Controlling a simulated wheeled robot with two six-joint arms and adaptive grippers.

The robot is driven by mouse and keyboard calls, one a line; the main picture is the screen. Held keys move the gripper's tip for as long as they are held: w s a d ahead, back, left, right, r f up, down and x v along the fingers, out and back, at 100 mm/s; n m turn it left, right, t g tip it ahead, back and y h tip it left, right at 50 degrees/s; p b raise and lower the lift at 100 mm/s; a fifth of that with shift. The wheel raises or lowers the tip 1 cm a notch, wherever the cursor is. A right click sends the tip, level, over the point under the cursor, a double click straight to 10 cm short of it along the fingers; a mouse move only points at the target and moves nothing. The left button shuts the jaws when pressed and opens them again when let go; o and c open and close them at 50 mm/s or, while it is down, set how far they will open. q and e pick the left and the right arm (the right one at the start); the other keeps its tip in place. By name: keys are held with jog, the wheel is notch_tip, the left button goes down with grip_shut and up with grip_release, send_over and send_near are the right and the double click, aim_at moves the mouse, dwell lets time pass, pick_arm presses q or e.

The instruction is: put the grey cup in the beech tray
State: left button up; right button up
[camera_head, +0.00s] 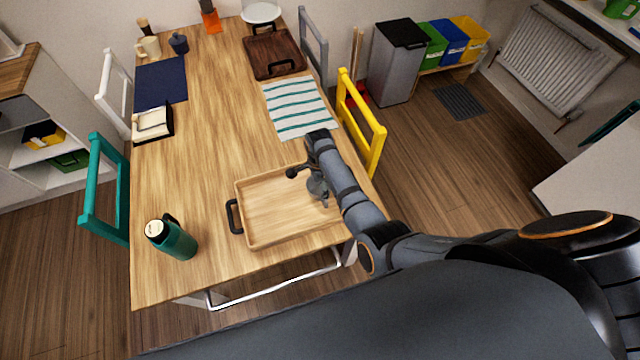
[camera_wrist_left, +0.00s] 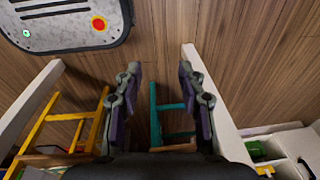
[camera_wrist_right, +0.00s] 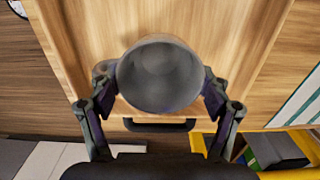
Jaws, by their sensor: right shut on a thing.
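The grey cup (camera_head: 317,188) shows partly behind my right arm in the head view, over the right part of the beech tray (camera_head: 268,215). In the right wrist view the cup (camera_wrist_right: 160,75) sits between the fingers of my right gripper (camera_wrist_right: 160,88), which is shut on it. The tray lies behind the cup there, with its black handle below. I cannot tell whether the cup touches the tray floor. My left gripper (camera_wrist_left: 158,82) is open and empty in the left wrist view, with floor behind it.
A green bottle (camera_head: 172,238) stands left of the tray. A striped cloth (camera_head: 300,107), a dark wooden tray (camera_head: 273,55), a navy mat (camera_head: 161,80) and a holder with a pale top (camera_head: 152,122) lie farther back. A yellow chair (camera_head: 362,125) stands close at the table's right. The table's middle is clear.

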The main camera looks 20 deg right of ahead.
aim_at(319, 192)
jog(key=o, duration=1)
jog(key=shift+f, duration=0.15)
jog(key=shift+c, duration=0.2)
jog(key=shift+o, duration=2.2)
pick_arm(q)
jog(key=shift+s+a, duration=0.55)
jog(key=shift+s, duration=0.15)
pick_arm(e)
jog(key=shift+d, duration=0.1)
pick_arm(q)
jog(key=shift+d, duration=0.15)
pick_arm(e)
jog(key=shift+r+p, duration=0.3)
jog(key=shift+r, duration=0.15)
pick_arm(q)
notch_tip(319, 192, up, 9)
jog(key=p, duration=0.8)
jog(key=shift+w+p, duration=0.2)
jog(key=shift+p, duration=0.1)
pick_arm(e)
notch_tip(319, 192, up, 12)
jog(key=shift+f, duration=0.25)
